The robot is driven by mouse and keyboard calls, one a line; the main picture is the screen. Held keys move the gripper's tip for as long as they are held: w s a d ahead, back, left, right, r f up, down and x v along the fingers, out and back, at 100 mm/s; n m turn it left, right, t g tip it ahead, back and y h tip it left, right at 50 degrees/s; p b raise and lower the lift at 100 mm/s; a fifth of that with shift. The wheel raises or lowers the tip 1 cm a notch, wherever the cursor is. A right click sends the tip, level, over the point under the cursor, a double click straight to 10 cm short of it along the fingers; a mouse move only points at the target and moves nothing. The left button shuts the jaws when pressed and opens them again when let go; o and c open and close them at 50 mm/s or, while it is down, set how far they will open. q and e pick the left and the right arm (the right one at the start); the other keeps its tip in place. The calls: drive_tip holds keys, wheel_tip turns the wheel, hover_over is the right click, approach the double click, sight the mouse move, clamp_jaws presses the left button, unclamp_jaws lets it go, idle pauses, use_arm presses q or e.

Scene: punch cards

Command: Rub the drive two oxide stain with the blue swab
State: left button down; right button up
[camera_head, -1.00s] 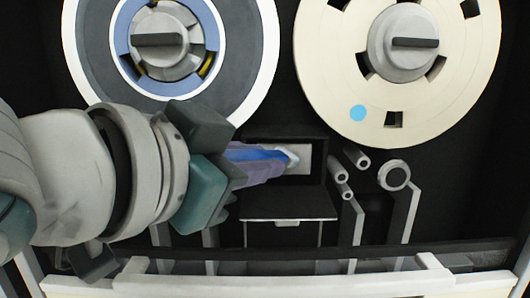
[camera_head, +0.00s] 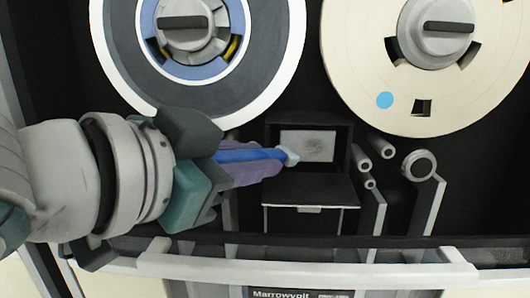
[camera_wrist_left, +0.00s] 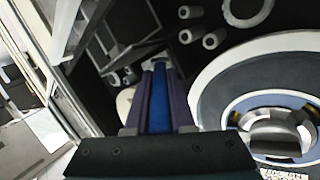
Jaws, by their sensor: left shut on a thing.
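My left gripper (camera_head: 262,166) is shut on the blue swab (camera_head: 245,155), which points right in the head view. The swab's pale tip (camera_head: 290,156) overlaps the lower left edge of a light plate (camera_head: 310,146) in a dark recess; I cannot tell whether it touches. A grey smudgy stain (camera_head: 316,145) shows on the plate, right of the tip. In the left wrist view the blue swab (camera_wrist_left: 159,108) lies between the purple fingers; its tip is hard to make out. My right gripper is in neither view.
A grey-and-blue reel (camera_head: 275,75) and a cream reel (camera_head: 350,80) sit above the recess. An open black flap (camera_head: 310,190) juts out below it. Small rollers (camera_head: 365,165) and a ring-ended post (camera_head: 418,165) stand to the right. A pale rail (camera_head: 330,266) crosses the front.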

use_arm(q)
drive_tip(key=shift+d, duration=2.55)
drive_tip(key=shift+r+p, duration=0.15)
drive_tip(key=shift+p, duration=0.35)
drive_tip(key=shift+a+p, duration=0.8)
drive_tip(key=shift+a, duration=2)
drive_tip(key=shift+r+p, duration=0.8)
drive_tip(key=shift+p, duration=0.2)
drive_tip(key=shift+d+f, duration=0.15)
drive_tip(key=shift+d, duration=2.7)
drive_tip(key=shift+a+p, duration=1.1)
drive_tip(key=shift+a, duration=1.75)
